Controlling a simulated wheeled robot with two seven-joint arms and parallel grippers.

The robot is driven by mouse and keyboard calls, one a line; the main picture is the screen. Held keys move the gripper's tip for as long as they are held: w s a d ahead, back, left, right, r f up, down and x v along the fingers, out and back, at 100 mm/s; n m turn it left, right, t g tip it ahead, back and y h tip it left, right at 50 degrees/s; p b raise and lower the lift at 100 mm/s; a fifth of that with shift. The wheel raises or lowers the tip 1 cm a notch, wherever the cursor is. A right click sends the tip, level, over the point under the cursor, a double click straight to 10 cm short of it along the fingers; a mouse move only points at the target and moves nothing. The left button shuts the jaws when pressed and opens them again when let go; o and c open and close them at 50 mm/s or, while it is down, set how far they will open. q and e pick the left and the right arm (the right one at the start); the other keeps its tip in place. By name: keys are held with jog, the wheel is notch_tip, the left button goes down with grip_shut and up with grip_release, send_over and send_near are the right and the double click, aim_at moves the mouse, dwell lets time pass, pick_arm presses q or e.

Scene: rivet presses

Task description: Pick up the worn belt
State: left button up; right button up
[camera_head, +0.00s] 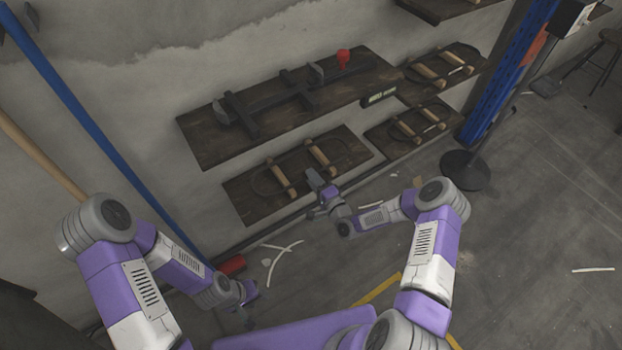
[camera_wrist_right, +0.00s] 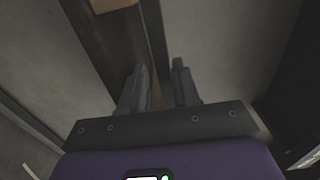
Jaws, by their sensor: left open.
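Dark belt loops run around pairs of light wooden rollers on wall boards. One belt (camera_head: 258,183) is on the lower left board, another (camera_head: 397,127) on the lower right board, and another (camera_head: 413,70) on the upper right board. I cannot tell which is the worn one. My right gripper (camera_head: 318,183) is just in front of the lower left board's right roller. In the right wrist view its fingers (camera_wrist_right: 160,66) are apart, with a dark strip beyond them; contact is unclear. My left gripper (camera_head: 252,292) is low at the left, away from the boards, and open.
A long upper board (camera_head: 205,150) carries a dark metal frame and a red knob (camera_head: 343,57). A blue post (camera_head: 505,70) and a round black stand base (camera_head: 466,169) are at the right. Pale strips (camera_head: 280,252) and a red cylinder (camera_head: 232,266) lie low.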

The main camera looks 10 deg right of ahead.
jog(key=shift+w+r, duration=0.1)
grip_shut()
dwell(0.4)
jog(key=shift+r+p, duration=0.85)
jog(key=shift+r, duration=0.45)
jog(key=shift+f, duration=0.1)
